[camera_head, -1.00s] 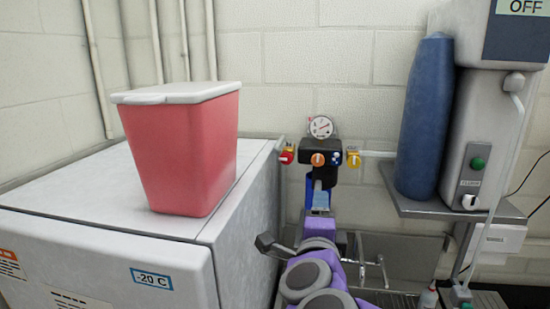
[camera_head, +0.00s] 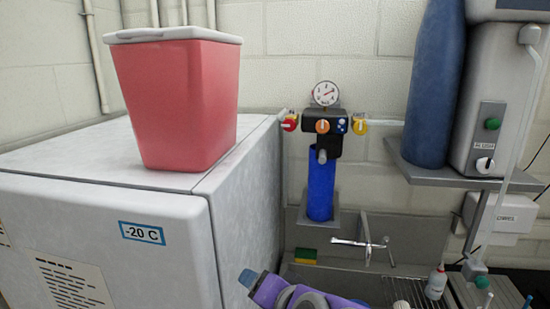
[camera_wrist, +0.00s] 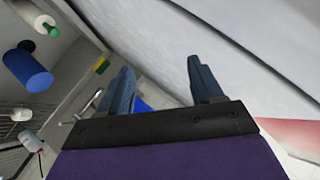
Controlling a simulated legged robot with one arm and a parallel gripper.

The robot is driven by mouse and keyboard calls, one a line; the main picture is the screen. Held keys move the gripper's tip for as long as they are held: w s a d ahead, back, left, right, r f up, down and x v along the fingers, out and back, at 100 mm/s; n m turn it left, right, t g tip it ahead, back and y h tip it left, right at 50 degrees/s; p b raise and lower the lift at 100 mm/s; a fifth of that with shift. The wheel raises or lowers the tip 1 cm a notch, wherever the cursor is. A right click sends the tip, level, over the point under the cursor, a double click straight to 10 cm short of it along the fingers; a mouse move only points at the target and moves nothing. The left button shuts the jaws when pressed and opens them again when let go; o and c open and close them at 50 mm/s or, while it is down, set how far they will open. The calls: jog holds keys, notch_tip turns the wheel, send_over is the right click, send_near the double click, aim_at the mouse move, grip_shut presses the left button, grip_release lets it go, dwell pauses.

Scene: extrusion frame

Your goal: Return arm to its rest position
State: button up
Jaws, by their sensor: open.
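My gripper (camera_wrist: 160,66) is open and empty in the wrist view. Its two blue-grey fingers stand apart with a pale surface behind them. My purple arm shows low in the head view, cut off by the bottom edge, in front of the sink and right of the freezer. In the head view it is well below the wall-mounted regulator. The gripper's fingers are not clearly visible there.
A white freezer (camera_head: 110,225) carries a red lidded bin (camera_head: 178,105) at left. A regulator with gauge (camera_head: 326,94) and blue cylinder (camera_head: 321,185) is on the wall. A shelf (camera_head: 440,177) holds a tall blue container (camera_head: 434,90). A sponge (camera_head: 305,257) lies by the tap (camera_head: 366,243).

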jog(key=s+d+f+n+g+h+b, duration=0.25)
jog(key=s+f, duration=0.35)
jog(key=f, duration=0.3)
jog(key=s+d+f+n+g+h+b, duration=0.1)
jog(key=s+d+f+g+b, duration=0.2)
jog(key=s+f, duration=0.4)
jog(key=s+d+f+n+g+h+b, duration=0.1)
jog(key=s+d+f+g+h+b, duration=0.1)
jog(key=s+d+f+g, duration=0.4)
jog(key=shift+s+d+f+g+h+b, duration=0.35)
jog(key=shift+s+d+f+b, duration=0.6)
jog(key=shift+s+d, duration=1.35)
jog(key=shift+s+a, duration=0.45)
jog(key=shift+a, duration=0.3)
